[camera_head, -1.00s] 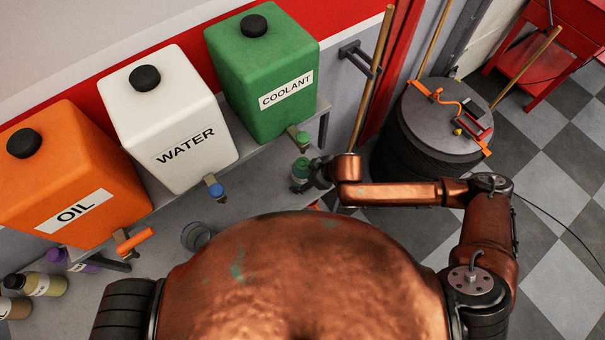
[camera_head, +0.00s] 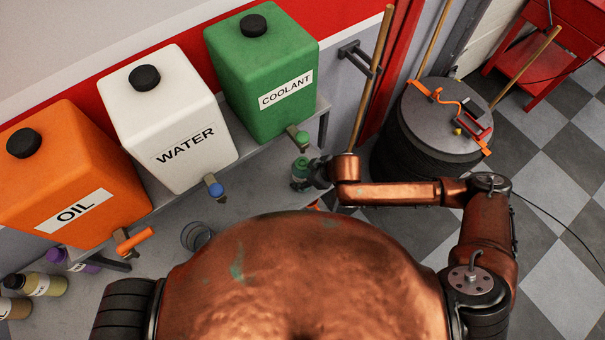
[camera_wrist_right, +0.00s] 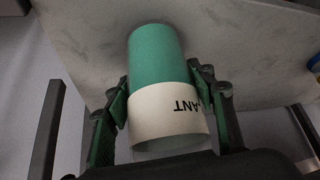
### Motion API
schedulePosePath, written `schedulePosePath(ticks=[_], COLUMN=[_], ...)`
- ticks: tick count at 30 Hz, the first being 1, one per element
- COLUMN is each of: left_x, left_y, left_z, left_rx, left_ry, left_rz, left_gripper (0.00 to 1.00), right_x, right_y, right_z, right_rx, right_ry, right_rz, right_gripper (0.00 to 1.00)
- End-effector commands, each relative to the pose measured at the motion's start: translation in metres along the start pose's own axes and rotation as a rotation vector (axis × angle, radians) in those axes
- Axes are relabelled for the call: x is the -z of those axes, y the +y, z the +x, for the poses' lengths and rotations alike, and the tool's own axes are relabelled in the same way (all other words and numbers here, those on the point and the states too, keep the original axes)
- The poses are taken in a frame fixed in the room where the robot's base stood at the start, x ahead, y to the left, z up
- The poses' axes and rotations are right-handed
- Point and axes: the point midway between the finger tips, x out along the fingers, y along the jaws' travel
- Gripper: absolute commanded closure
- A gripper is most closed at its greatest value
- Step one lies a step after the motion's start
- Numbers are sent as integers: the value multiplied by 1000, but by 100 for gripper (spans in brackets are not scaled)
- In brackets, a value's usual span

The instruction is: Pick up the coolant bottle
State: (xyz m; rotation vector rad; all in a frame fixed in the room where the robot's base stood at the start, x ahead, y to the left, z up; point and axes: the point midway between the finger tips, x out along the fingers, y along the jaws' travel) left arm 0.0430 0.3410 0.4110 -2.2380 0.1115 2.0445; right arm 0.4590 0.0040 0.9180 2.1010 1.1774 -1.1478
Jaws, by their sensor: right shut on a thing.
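The coolant bottle (camera_head: 300,167) is small and green, under the green tank's tap at the right end of the bench in the head view. In the right wrist view the bottle (camera_wrist_right: 156,58) shows a green body and a white label reading "ANT" upside down. My right gripper (camera_head: 313,174) reaches it from the right. In the wrist view its fingers (camera_wrist_right: 160,88) press on both sides of the bottle, shut on it. Whether the bottle's base touches the bench is not clear. My left gripper is not in view.
A green COOLANT tank (camera_head: 262,75), a white WATER tank (camera_head: 170,120) and an orange OIL tank (camera_head: 70,170) stand on a shelf with taps. A tyre stack (camera_head: 420,150) stands right.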

Motion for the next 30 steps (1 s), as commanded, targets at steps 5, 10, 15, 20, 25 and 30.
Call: schedulePosePath(ticks=[5,10,15,20,25,30], left_x=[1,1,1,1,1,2], left_y=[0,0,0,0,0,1], left_z=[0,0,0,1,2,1], left_rx=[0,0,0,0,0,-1], left_ry=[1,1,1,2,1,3], left_rz=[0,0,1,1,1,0], left_gripper=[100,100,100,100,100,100], right_x=[0,1,2,7,20,13], right_y=[0,0,0,0,1,-5], right_z=[0,-1,-2,-9,-29,-72], right_rx=[0,0,0,0,-1,-1], right_ry=[0,3,3,5,6,5], right_rz=[1,-1,-1,0,-1,-1], right_gripper=[90,100,100,100,100,100])
